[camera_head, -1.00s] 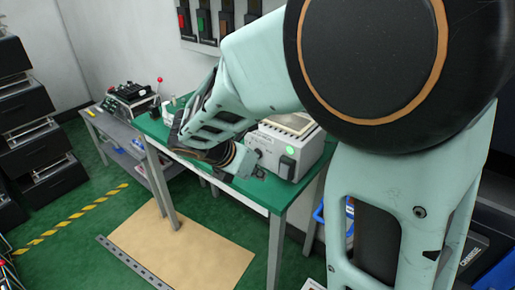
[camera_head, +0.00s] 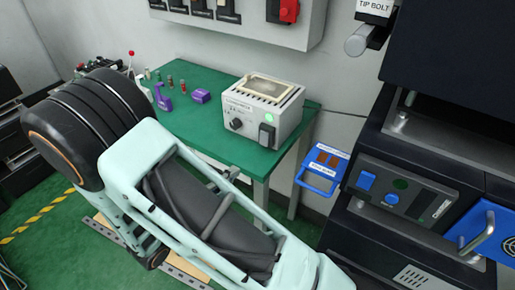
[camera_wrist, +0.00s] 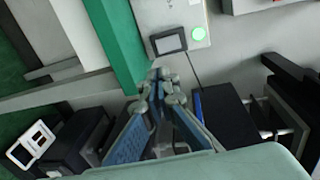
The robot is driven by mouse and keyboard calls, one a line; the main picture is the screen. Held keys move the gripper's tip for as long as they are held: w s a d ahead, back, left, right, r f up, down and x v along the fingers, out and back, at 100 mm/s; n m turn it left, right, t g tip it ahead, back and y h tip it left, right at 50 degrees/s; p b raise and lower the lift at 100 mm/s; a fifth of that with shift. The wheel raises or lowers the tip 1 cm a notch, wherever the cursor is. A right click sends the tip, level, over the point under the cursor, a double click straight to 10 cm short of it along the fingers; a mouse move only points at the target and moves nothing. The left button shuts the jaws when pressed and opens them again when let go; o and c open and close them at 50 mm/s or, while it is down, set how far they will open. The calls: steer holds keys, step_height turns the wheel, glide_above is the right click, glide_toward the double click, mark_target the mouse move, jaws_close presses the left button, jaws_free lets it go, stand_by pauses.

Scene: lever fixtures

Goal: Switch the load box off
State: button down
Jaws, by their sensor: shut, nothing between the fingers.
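The load box appears to be the light grey box (camera_head: 240,107) on the right end of the green table. Its front has a knob (camera_head: 236,124), a black switch (camera_head: 267,136) and a lit green lamp (camera_head: 270,118). My gripper (camera_wrist: 158,78) is shut and empty, appearing just below the switch; contact cannot be told. In the head view my arm fills the foreground and my gripper does not show.
A wall panel with a red switch (camera_head: 289,11) is above. A blue-framed panel (camera_head: 322,168) and black machines (camera_head: 420,170) stand to the right.

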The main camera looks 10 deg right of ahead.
mark_target(263, 144)
steer(key=shift+a, duration=0.1)
stand_by(0.3)
steer(key=x, duration=1.4)
steer(key=shift+w+r, duration=0.1)
